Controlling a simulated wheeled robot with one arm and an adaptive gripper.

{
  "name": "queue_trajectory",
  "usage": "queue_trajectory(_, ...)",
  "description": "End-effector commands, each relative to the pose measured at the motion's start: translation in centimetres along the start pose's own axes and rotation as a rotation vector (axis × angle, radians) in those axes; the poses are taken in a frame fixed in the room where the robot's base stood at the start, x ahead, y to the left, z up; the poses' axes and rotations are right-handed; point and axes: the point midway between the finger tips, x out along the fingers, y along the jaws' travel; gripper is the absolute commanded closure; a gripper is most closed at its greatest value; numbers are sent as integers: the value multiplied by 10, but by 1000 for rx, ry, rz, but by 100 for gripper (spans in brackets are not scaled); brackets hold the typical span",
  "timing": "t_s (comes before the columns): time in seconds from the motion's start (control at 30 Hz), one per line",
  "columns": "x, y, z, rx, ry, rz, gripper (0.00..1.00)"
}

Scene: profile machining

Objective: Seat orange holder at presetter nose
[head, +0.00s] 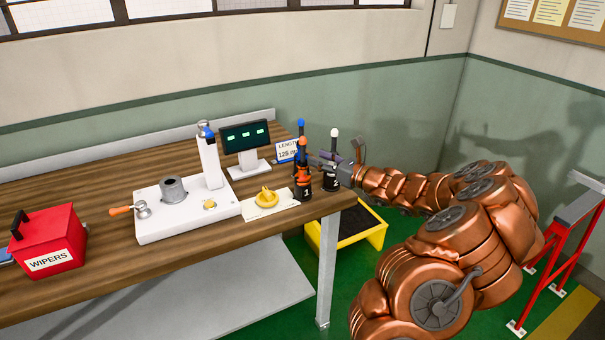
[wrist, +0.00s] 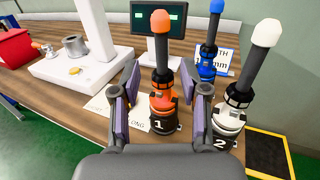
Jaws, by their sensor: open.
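The orange holder (head: 303,178), marked 1, stands upright near the right end of the bench; it also shows in the wrist view (wrist: 163,82). My gripper (wrist: 161,78) is open, its purple-padded fingers either side of the orange holder in the wrist view. I cannot tell whether they touch it. In the head view my gripper (head: 322,160) is partly hidden by the holders. The white presetter (head: 185,222) stands to the left with a column and a grey round cup (head: 173,190), which looks like its nose. The cup looks empty.
A white-tipped holder (wrist: 238,95) marked 2 stands close right of the orange one. A blue holder (wrist: 208,62) stands behind. A yellow piece (head: 266,197) lies on paper between holder and presetter. A monitor (head: 246,137), red wipers box (head: 50,243) and floor tray (head: 375,240) are around.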

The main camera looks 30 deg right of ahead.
Motion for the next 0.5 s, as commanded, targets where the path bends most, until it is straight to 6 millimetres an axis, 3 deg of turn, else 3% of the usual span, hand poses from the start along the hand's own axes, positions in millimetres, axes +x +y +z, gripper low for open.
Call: queue_trajectory(0.5, 48, -1, 1, -2, 2, 6, 55)
